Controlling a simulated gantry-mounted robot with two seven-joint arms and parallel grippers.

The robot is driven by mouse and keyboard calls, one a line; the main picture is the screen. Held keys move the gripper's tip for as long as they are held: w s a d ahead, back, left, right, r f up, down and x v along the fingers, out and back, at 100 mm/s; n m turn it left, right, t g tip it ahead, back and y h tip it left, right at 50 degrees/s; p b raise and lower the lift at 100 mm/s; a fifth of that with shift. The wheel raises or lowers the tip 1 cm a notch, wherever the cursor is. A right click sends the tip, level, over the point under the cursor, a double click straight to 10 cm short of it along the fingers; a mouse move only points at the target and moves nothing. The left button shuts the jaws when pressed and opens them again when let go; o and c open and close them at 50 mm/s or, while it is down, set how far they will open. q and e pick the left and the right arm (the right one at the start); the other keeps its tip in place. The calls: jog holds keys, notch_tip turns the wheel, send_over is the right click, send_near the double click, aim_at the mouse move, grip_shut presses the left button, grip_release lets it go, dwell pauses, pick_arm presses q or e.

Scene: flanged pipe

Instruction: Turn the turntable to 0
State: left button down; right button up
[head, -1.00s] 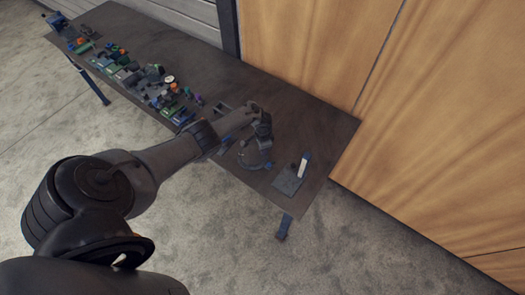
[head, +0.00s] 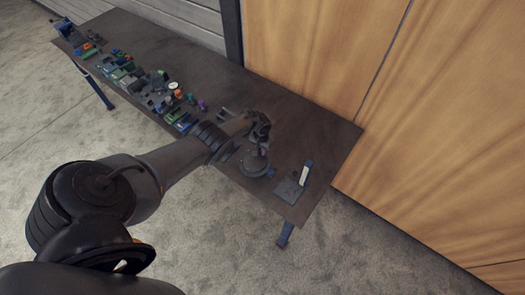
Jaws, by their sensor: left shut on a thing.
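The turntable (head: 253,168) is a small dark grey round disc near the right front part of the table, with a blue spot at its right edge. My left arm reaches in from the left, and my left gripper (head: 262,148) is over the far side of the disc. It is shut on a small part at the turntable; the fingers and wrist hide most of that part. Any scale marks are too small to read. My right gripper is not in view.
A grey plate (head: 288,191) with a white and blue upright piece (head: 305,173) stands right of the turntable. Many small coloured parts (head: 125,72) line the table's left side. The brown table top (head: 310,130) is clear at the back right, before a wooden wall.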

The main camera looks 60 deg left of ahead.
pick_arm(q)
jog(key=shift+a+n, duration=0.15)
jog(key=shift+n, duration=0.25)
jog(key=c, duration=1.1)
grip_release()
jog(key=shift+o, duration=0.2)
notch_tip(320, 180, up, 11)
jog(key=p, duration=0.8)
jog(key=shift+p, duration=0.3)
jog(key=shift+s+f, duration=0.1)
jog(key=shift+f, duration=0.05)
